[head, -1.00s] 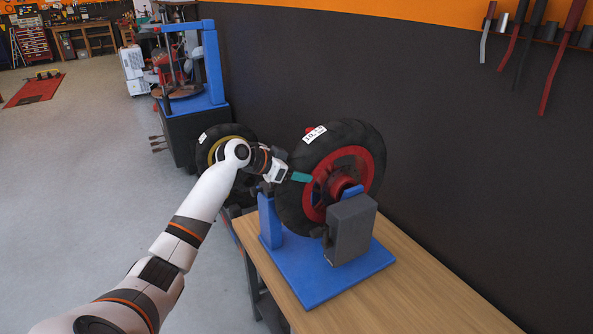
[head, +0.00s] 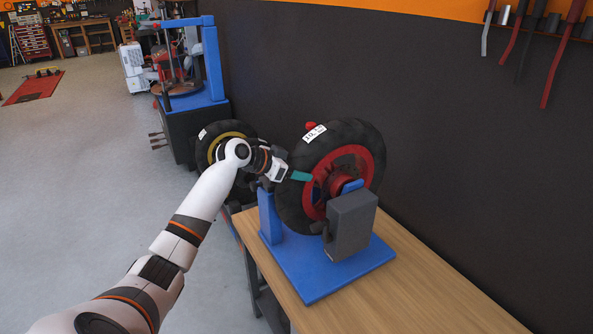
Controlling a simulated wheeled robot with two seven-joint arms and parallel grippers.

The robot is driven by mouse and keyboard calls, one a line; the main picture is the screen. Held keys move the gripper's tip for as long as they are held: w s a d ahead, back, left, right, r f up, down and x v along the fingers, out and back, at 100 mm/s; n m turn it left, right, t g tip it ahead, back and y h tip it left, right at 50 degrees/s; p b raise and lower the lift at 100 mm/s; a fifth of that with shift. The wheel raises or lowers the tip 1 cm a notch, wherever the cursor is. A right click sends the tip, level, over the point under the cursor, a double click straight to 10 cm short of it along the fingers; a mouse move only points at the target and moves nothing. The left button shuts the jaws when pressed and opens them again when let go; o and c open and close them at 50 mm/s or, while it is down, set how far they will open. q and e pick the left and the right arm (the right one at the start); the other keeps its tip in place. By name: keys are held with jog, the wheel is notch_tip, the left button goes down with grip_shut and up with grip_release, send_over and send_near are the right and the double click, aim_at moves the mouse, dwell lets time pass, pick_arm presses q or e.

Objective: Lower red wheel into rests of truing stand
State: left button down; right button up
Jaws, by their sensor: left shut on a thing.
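The red wheel (head: 373,165) has a black tyre with a white label on top and stands upright between the posts of the blue truing stand (head: 307,280). The stand's left blue post (head: 270,216) and the grey block (head: 350,224) at its right flank the wheel. Whether the axle touches the rests is hidden by the grey block and my gripper. My left gripper (head: 300,176) reaches the wheel's left side, shut on the red wheel, with teal fingertips at the hub side. My right gripper is out of view.
The stand sits on a wooden bench (head: 427,290) along the dark wall. A yellow-rimmed wheel (head: 213,150) is behind my left arm. A blue-framed machine (head: 212,65) stands at the back left. Tools (head: 560,60) hang on the wall at upper right.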

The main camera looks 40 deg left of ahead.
pick_arm(q)
jog(key=shift+r, duration=0.1)
dwell(0.7)
jog(key=shift+c, duration=1.8)
grip_release()
jog(key=shift+s+d, duration=0.1)
jog(key=shift+s+f, duration=0.1)
jog(key=shift+f, duration=0.6)
jog(key=shift+s+a+r+b, duration=0.2)
jog(key=shift+s+r+b, duration=0.05)
jog(key=shift+b, duration=0.15)
jog(key=b+v, duration=0.3)
jog(key=v, duration=0.8)
jog(key=shift+r, duration=0.55)
jog(key=shift+s, duration=0.1)
